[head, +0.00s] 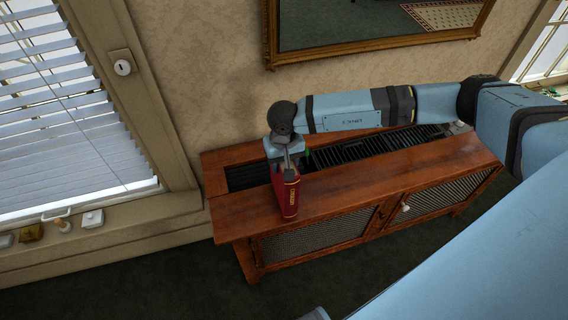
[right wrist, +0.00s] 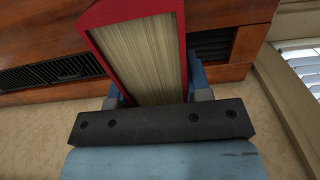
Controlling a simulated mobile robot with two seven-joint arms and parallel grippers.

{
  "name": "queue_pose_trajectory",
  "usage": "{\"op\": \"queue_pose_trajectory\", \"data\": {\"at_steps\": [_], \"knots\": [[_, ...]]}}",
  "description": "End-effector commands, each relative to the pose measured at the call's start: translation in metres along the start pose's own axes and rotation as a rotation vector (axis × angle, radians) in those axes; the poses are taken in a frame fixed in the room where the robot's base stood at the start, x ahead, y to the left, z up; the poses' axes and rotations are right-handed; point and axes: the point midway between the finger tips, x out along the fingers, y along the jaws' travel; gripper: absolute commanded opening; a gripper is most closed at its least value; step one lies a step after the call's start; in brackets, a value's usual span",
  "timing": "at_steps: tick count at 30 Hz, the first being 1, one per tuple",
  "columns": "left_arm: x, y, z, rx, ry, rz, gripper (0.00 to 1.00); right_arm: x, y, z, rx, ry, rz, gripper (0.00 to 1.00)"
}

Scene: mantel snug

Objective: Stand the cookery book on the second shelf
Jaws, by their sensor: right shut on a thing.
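The red cookery book (head: 288,200) is upright at the wooden cabinet's top, its narrow side facing the head camera. My right gripper (head: 288,168) is shut on its upper end. In the right wrist view the book (right wrist: 142,55) shows its pale page block and red cover edges between the blue fingers of the gripper (right wrist: 156,88). I cannot tell whether the book touches the cabinet top. My left gripper is not in view. No second shelf can be made out.
The cabinet (head: 355,186) has dark slatted grilles along its top and mesh doors in front. A gold-framed mirror (head: 380,50) hangs above. Small items, including a white block (head: 92,218), stand on the window sill (head: 150,212) at the left. Dark carpet lies in front.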

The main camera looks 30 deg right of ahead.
Motion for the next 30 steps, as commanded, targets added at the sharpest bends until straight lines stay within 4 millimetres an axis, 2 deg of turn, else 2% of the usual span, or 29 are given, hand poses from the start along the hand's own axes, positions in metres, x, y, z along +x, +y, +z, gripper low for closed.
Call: {"op": "queue_pose_trajectory", "data": {"at_steps": [3,14,15,18,26,30], "knots": [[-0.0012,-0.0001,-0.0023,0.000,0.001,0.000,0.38,0.0107,-0.0001,0.0000,0.000,0.000,0.000,0.00],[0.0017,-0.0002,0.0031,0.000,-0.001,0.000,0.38,0.0153,-0.0002,-0.0003,0.000,0.001,-0.001,0.00],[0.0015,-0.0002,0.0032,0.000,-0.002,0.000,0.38,0.0155,0.0002,0.0003,0.000,0.000,0.000,0.49],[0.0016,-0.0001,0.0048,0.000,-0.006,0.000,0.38,0.0149,0.0002,0.0004,0.000,0.000,0.000,0.70],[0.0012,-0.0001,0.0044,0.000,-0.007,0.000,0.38,0.0140,0.0001,0.0003,0.000,0.000,0.000,0.70],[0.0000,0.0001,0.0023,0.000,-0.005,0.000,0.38,0.0064,0.0001,-0.0003,0.000,0.001,0.000,0.70]]}}
